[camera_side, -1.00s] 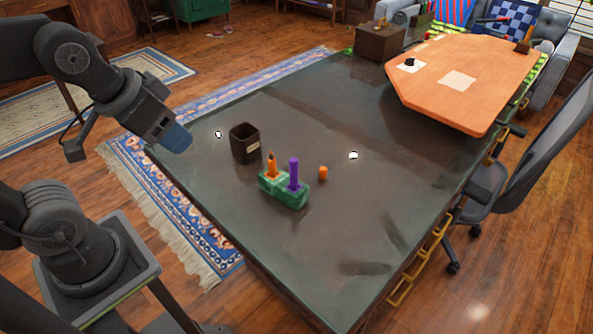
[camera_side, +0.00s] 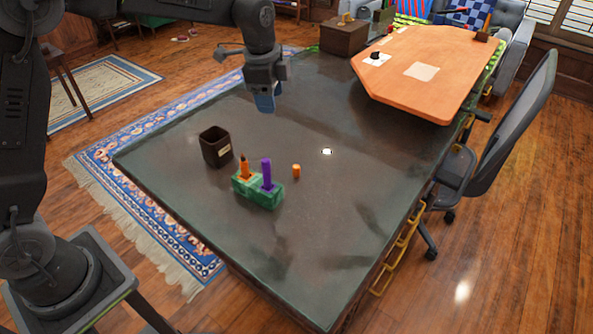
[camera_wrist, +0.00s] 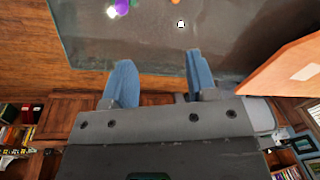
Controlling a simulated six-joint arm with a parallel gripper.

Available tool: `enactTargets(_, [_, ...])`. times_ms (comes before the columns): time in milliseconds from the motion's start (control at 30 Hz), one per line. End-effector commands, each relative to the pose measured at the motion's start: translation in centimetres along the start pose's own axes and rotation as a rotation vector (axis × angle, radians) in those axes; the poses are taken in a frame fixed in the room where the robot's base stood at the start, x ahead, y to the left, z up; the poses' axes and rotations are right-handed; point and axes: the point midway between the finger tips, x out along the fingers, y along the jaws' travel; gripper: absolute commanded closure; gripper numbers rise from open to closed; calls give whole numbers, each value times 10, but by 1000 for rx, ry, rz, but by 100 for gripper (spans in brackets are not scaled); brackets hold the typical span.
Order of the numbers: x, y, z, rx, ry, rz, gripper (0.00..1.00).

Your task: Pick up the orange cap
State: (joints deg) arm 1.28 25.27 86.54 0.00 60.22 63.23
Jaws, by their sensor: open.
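The small orange cap (camera_side: 296,170) stands on the dark table, just right of the green block (camera_side: 258,192). The block holds an orange marker (camera_side: 244,167) and a purple marker (camera_side: 266,174) upright. My gripper (camera_side: 265,104), with blue fingers, hangs above the far part of the table, beyond the cap and apart from it. In the wrist view my gripper (camera_wrist: 160,75) has its two blue fingers spread with nothing between them. A purple thing (camera_wrist: 122,6) shows at the top edge there. The cap cannot be clearly made out in that view.
An orange raised board (camera_side: 420,75) and a brown box (camera_side: 344,37) occupy the far end. The table's (camera_side: 335,235) near part is clear. A chair (camera_side: 495,140) stands at the right.

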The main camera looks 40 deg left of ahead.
Motion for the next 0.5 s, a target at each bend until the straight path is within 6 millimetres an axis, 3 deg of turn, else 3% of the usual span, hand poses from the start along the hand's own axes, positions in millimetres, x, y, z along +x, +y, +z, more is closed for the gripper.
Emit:
enactTargets(33, [24,-11,-7,65,-12,26,48])
enactTargets(200, [87,-36,-22,278,-30,88,48])
enactTargets(300, [115,-43,-27,366,-33,114,48])
enactTargets(500, [142,-47,-30,444,-34,138,48])
